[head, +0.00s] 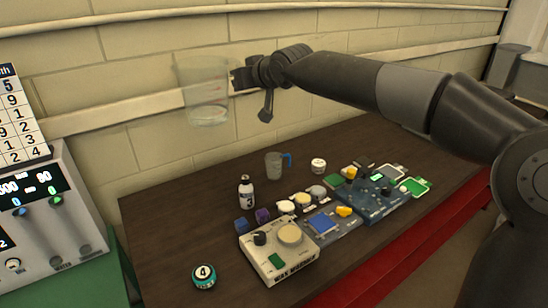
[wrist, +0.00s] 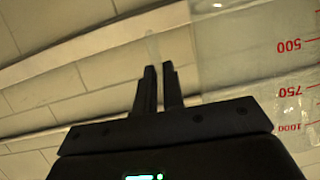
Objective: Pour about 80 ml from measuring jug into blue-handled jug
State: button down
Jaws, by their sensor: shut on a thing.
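The measuring jug (head: 204,88) is clear, with red marks, and is held high in the air in front of the wall. It looks about upright, with a little clear liquid low inside. My gripper (head: 240,79) is shut on it at its right side. In the wrist view the jug (wrist: 262,62) shows at the right with red numbers, beside the close-set fingers of my gripper (wrist: 160,88); the gripped part is hard to make out. The blue-handled jug (head: 273,166) stands upright on the dark table, below and right of the measuring jug, its handle to the right.
A small white-labelled bottle (head: 246,192), the wax warmer (head: 280,252), a teal pot marked 4 (head: 204,276), a white tub (head: 318,165) and several small items stand on the dark table (head: 170,220). A machine with displays (head: 45,210) is at the left. The table's back left is clear.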

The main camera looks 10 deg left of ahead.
notch_tip(320, 180, up, 5)
jog(key=w+d+f+m+t+h, duration=0.3)
jog(key=w+d+f+m+h, duration=0.15)
jog(key=f, duration=0.45)
jog(key=w+d+r+m+t+h, duration=0.1)
jog(key=d+m+t+h, duration=0.1)
jog(key=d+m+h, duration=0.5)
jog(key=s+d+r+m+g+h, duration=0.15)
jog(key=d+r, duration=0.25)
jog(key=d, duration=0.4)
jog(key=d+r+m+h, duration=0.2)
jog(key=d+r+h, duration=0.1)
jog(key=d, duration=0.5)
notch_tip(320, 180, down, 32)
jog(key=shift+d, duration=0.15)
jog(key=shift+r, duration=0.1)
